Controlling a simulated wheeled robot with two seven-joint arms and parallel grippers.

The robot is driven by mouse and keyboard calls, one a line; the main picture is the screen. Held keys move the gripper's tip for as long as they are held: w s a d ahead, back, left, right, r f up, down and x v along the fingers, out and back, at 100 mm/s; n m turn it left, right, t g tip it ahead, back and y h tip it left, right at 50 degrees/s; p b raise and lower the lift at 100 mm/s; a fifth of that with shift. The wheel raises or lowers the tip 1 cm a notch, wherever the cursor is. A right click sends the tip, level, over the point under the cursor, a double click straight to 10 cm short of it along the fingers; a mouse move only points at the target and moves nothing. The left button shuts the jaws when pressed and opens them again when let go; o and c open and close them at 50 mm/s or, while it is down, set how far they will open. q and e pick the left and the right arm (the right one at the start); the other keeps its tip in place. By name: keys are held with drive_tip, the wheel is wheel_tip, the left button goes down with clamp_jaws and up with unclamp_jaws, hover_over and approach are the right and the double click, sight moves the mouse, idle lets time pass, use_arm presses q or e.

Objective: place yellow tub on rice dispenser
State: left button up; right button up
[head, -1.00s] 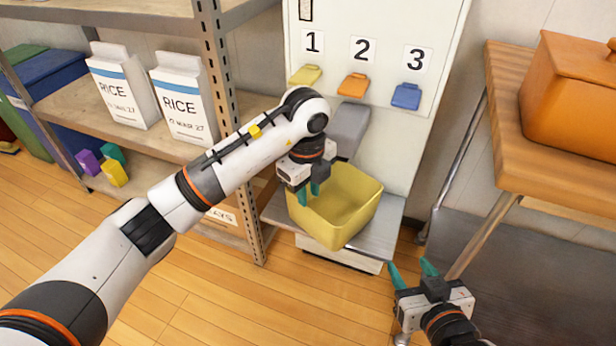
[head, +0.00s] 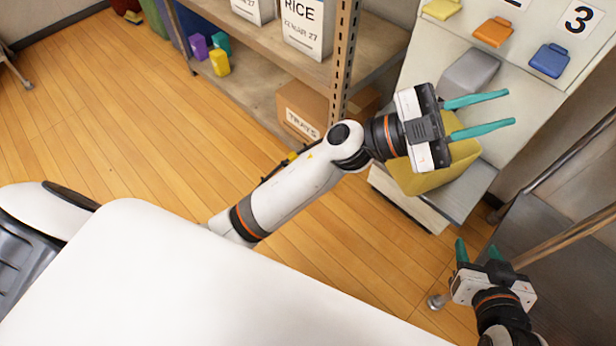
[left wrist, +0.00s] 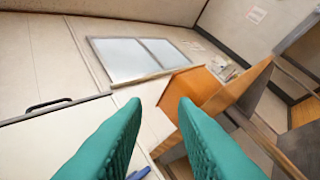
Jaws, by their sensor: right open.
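The yellow tub (head: 410,178) sits on the grey shelf (head: 468,200) of the rice dispenser (head: 545,105), under its grey spout (head: 470,75). My left gripper hides much of the tub in the head view. My left gripper (head: 497,113) is open and empty, above and in front of the tub, with its teal fingers pointing right. The left wrist view shows its two fingers (left wrist: 160,120) apart with nothing between them. My right gripper (head: 478,252) is open and empty at the lower right, below the dispenser shelf.
The dispenser carries a yellow lever (head: 441,9), an orange lever (head: 492,32) and a blue lever (head: 549,61). A metal rack (head: 345,60) with rice bags (head: 303,30) and a trays box (head: 300,110) stands to the left. Wooden floor (head: 120,120) is clear at the left.

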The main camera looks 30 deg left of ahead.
use_arm(q)
drive_tip(key=w+a+f+n+t+y, duration=0.2)
drive_tip(key=a+f+n+t+y, duration=0.35)
drive_tip(key=a+n+y, duration=0.4)
drive_tip(key=w+a+f+n+t+y, duration=0.1)
drive_tip(key=a+f+n+t+y, duration=0.45)
drive_tip(key=a+n+y, duration=0.35)
drive_tip(key=s+a+f+n+g+y, duration=0.2)
drive_tip(key=s+f+g, duration=0.5)
drive_tip(key=f, duration=0.5)
drive_tip(key=shift+s+a+f, duration=0.2)
drive_tip(key=shift+s+a, duration=0.4)
drive_tip(key=shift+s, duration=0.65)
